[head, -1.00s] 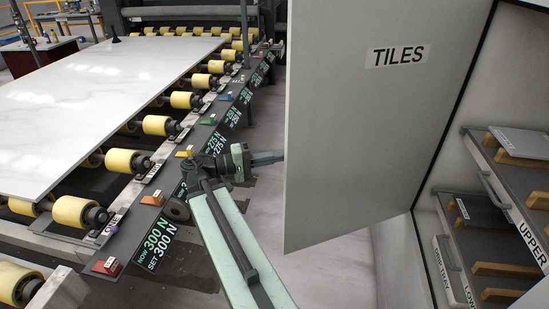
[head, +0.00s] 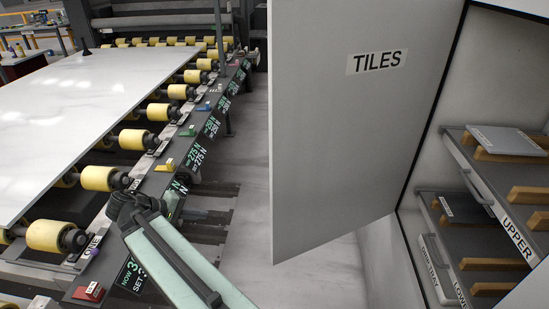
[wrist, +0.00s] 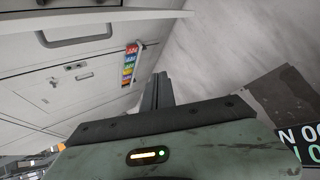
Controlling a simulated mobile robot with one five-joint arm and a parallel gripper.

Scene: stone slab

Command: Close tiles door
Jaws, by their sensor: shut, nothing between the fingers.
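The grey door marked TILES (head: 350,140) stands open in the head view, its free edge at the left and its far edge meeting the cabinet. The tile cabinet (head: 425,155) is open to its right, with its shelves in sight. My arm reaches up left of the door, apart from its free edge in the picture. Its far end is foreshortened, and the fingers cannot be made out there. In the wrist view my gripper (wrist: 158,90) is shut and empty. It points past a pale panelled front with dark handles; I cannot tell whether this belongs to the tile cabinet.
Inside the cabinet are an UPPER tray (head: 505,195) and a lower tray (head: 435,265) with wooden strips. A roller conveyor (head: 115,178) with a white slab (head: 90,110) runs along the left. Clear floor (head: 245,190) lies between conveyor and door. A coloured label strip (wrist: 130,62) shows in the wrist view.

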